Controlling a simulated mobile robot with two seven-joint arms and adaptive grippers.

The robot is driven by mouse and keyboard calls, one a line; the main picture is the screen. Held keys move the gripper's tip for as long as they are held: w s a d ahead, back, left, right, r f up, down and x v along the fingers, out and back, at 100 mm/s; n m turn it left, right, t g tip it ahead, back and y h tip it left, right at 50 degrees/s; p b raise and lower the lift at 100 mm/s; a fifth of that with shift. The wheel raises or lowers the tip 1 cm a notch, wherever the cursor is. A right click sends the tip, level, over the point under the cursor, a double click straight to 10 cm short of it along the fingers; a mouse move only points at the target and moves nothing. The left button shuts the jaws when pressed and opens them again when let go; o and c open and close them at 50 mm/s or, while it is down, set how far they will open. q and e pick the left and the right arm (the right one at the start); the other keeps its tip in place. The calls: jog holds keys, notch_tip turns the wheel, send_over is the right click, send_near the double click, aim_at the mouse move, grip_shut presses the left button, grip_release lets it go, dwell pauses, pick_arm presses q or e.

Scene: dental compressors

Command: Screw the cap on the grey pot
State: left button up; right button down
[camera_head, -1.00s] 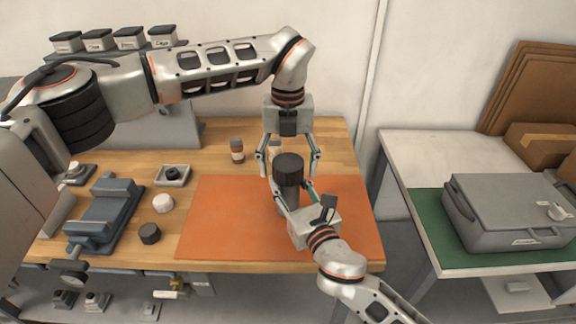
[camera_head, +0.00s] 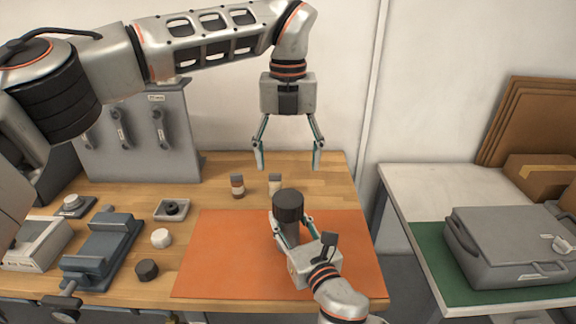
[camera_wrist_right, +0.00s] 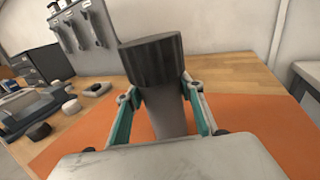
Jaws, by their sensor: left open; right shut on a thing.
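The grey pot (camera_head: 291,233) stands upright on the orange mat (camera_head: 222,262). A dark cap (camera_head: 289,205) sits on top of the pot; I cannot tell how tight it is. My right gripper (camera_head: 293,233) is shut around the pot's body below the cap. The right wrist view shows the pot (camera_wrist_right: 170,115) between the fingers, with the wide dark ribbed cap (camera_wrist_right: 152,60) above them. My left gripper (camera_head: 288,165) is open and empty, hanging above and behind the cap, clear of it.
Two small bottles, one brown-labelled (camera_head: 237,187) and one paler (camera_head: 275,184), stand behind the mat. A white cap (camera_head: 161,238), a black cap (camera_head: 147,270), a small tray (camera_head: 171,210) and a vise (camera_head: 101,250) are at left. A grey case (camera_head: 510,245) lies on the right table.

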jog(key=c, duration=1.2)
grip_release()
jog(key=shift+c, duration=0.2)
jog(key=v, duration=1.2)
jog(key=shift+s+f, duration=0.1)
